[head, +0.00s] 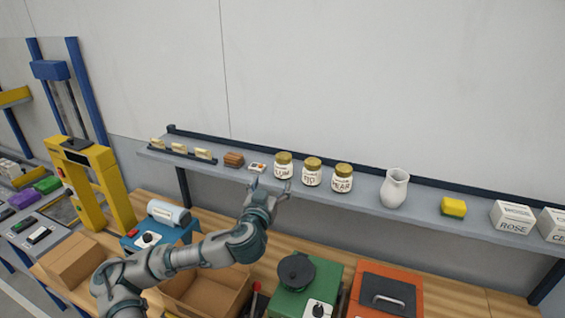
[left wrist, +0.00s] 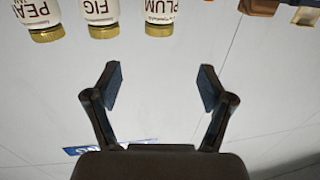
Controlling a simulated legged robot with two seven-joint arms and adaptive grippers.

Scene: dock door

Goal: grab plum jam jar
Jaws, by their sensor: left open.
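The plum jam jar (head: 283,168) stands upright on the wall shelf, with a gold lid and a white label. It is the leftmost of three jars in the head view. In the left wrist view the plum jar (left wrist: 163,14) appears upside down at the top edge, partly cut off. My left gripper (head: 270,184) is open and empty, just in front of the shelf and slightly left of the jar. In the left wrist view the open fingers (left wrist: 161,78) are apart from the jar, roughly in line with it. My right gripper is not in view.
The fig jar (head: 312,173) and pear jar (head: 343,179) stand to the right of the plum jar. A white vase (head: 394,190) and yellow sponge (head: 453,207) are farther right. The workbench below holds boxes and cases.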

